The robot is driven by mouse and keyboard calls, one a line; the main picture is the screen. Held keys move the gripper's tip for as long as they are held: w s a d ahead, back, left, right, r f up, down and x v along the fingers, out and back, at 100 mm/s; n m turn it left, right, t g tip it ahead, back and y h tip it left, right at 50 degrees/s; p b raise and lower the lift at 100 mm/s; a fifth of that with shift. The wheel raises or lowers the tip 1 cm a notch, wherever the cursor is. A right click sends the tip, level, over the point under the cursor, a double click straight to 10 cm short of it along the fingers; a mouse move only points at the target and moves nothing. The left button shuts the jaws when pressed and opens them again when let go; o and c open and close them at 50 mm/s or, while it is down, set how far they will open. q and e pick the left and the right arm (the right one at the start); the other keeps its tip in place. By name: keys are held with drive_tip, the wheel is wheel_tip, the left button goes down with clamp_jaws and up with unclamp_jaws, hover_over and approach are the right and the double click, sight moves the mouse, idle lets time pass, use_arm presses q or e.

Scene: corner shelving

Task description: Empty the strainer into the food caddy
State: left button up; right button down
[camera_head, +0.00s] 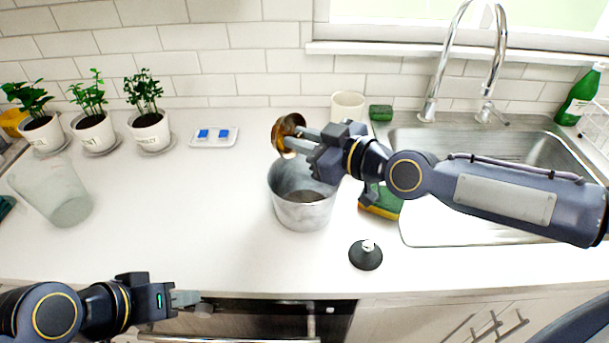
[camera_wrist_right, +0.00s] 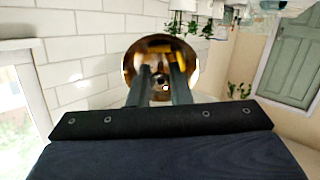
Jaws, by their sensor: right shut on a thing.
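The strainer (camera_head: 287,132) is a small round copper-brown bowl, tipped on its side at the back rim of the food caddy. The caddy (camera_head: 302,213) is a grey metal bucket, open at the top, standing on the counter. My right gripper (camera_head: 296,141) is shut on the strainer. The right wrist view shows the strainer's shiny round shape (camera_wrist_right: 185,58) beyond my fingers, with yellow patches on it; whether these are contents, I cannot tell. My left gripper (camera_head: 190,300) is low at the counter's front edge, apart from everything; its finger gap is unclear.
A green-yellow sponge (camera_head: 382,203) and a black stopper (camera_head: 365,255) lie right of the caddy. The sink (camera_head: 480,150) is further right, under my right arm. A white cup (camera_head: 348,106) stands behind. A translucent container (camera_head: 62,196) stands left. Counter between is clear.

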drive_tip(key=shift+s+d, duration=0.1)
drive_tip(key=shift+d, duration=0.1)
drive_tip(key=shift+d+f+y+b, duration=0.1)
drive_tip(key=shift+y+b, duration=0.3)
drive_tip(key=shift+b, duration=0.25)
drive_tip(key=shift+s+t, duration=0.1)
drive_tip(key=shift+t, duration=0.2)
drive_tip(key=shift+b, duration=0.35)
drive_tip(key=shift+s+d+f+t+y+b, duration=0.1)
drive_tip(key=shift+d+t+y+b, duration=0.2)
drive_tip(key=shift+b, duration=0.6)
